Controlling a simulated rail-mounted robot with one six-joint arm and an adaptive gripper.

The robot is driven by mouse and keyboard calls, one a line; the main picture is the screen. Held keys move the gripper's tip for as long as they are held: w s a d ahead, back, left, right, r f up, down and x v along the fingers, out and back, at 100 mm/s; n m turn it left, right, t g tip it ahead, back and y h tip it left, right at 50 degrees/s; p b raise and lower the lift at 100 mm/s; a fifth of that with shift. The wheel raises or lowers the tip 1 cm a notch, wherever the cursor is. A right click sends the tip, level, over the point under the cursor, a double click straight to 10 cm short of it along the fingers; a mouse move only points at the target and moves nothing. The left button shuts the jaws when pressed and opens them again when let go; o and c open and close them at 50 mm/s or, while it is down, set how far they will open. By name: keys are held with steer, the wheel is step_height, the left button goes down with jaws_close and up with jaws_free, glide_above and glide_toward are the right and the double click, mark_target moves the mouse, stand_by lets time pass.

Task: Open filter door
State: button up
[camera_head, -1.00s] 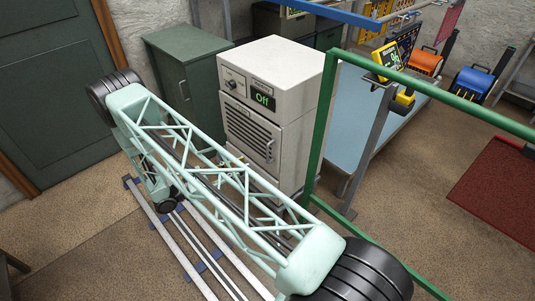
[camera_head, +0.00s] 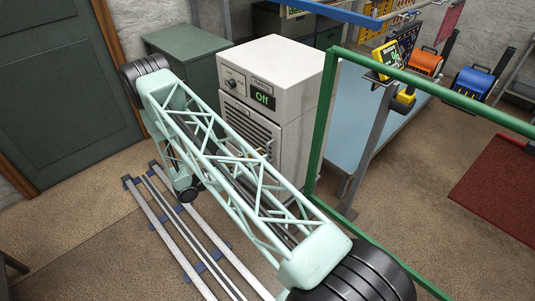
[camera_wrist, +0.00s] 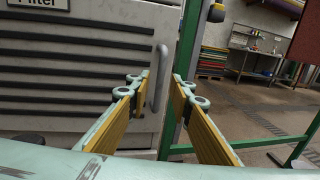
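The filter door (camera_head: 247,125) is the slatted front panel of the white cabinet, below a display reading "Off". It looks closed. In the wrist view the slatted door (camera_wrist: 75,65) fills the left side, with a "Filter" label at its top. Its vertical grey handle (camera_wrist: 160,80) stands at the door's right edge. My gripper (camera_wrist: 160,88) is open, its yellow-padded fingers pointing at the cabinet. The handle shows in the gap between the fingertips, closer to the left one. I cannot tell how far in front of the handle they are. My arm largely hides the gripper in the head view.
A green frame post (camera_head: 323,125) stands just right of the cabinet. It also shows close behind the right finger in the wrist view (camera_wrist: 186,45). A green cabinet (camera_head: 185,60) stands to the left, and a blue-topped bench (camera_head: 350,120) to the right.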

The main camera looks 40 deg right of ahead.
mark_target(268, 161)
steer(key=shift+s+d+b, duration=0.15)
steer(key=shift+s+d, duration=0.1)
steer(key=shift+d, duration=0.9)
steer(key=shift+s+d+b, duration=0.15)
steer(key=shift+s+d, duration=0.05)
steer(key=shift+d, duration=0.9)
jaws_close()
